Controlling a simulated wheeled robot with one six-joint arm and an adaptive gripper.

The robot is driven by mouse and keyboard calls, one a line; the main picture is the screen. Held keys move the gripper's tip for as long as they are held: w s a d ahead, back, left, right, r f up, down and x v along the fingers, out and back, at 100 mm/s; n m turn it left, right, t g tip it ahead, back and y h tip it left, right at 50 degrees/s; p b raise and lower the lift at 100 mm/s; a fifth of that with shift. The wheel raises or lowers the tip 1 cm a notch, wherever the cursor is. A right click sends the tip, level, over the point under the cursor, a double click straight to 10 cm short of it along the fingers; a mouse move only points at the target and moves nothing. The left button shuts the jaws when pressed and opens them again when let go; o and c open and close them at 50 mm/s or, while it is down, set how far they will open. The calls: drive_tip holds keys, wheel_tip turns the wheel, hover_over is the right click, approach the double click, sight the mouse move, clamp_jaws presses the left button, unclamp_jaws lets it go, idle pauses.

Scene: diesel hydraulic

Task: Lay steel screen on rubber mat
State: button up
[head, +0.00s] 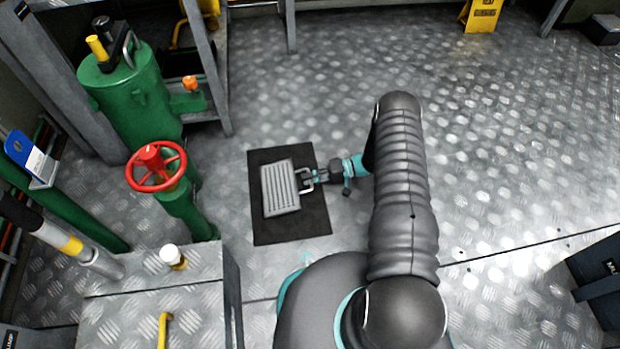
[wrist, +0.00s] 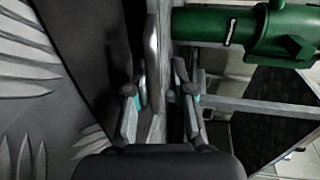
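The steel screen (head: 281,188), a grey slatted panel with a handle on its right side, appears over the black rubber mat (head: 290,228) in the head view. It looks slightly turned relative to the mat, whose margins show all around; whether it touches the mat is not clear. My gripper (head: 312,177) is at the handle, reaching in from the right. In the wrist view my gripper's fingers (wrist: 160,90) stand apart, with a bright metal bar (wrist: 152,48) by the left fingertip. I see no clear contact on both sides. The dark mat (wrist: 80,50) fills the left there.
A red valve wheel (head: 156,167) on a green pipe and a green tank (head: 130,95) stand left of the mat. A metal step (head: 160,290) with a small white-capped jar (head: 172,256) is at lower left. A yellow sign (head: 481,14) stands far back. Open plate floor lies right.

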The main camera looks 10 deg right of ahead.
drive_tip(key=shift+o, duration=0.4)
drive_tip(key=v, duration=1.2)
drive_tip(key=s+a+r+g+h+p, duration=0.1)
drive_tip(key=a+r+h+p, duration=0.15)
drive_tip(key=r, duration=1.05)
drive_tip(key=s+a+r+n+h+p, duration=0.1)
drive_tip(key=r+h, duration=0.2)
drive_tip(key=r, duration=0.9)
drive_tip(key=s+a+r+g+h+p, duration=0.1)
drive_tip(key=s+a+r+h, duration=0.15)
drive_tip(key=r, duration=1.05)
drive_tip(key=s+r+m+t+h+p, duration=0.1)
drive_tip(key=s+r+t+h+p, duration=0.5)
drive_tip(key=s+r, duration=1.6)
drive_tip(key=shift+s+a+r+t+h, duration=0.25)
drive_tip(key=shift+s+a+t+h, duration=0.2)
drive_tip(key=shift+s+t+h, duration=0.6)
drive_tip(key=shift+s+g+y, duration=0.25)
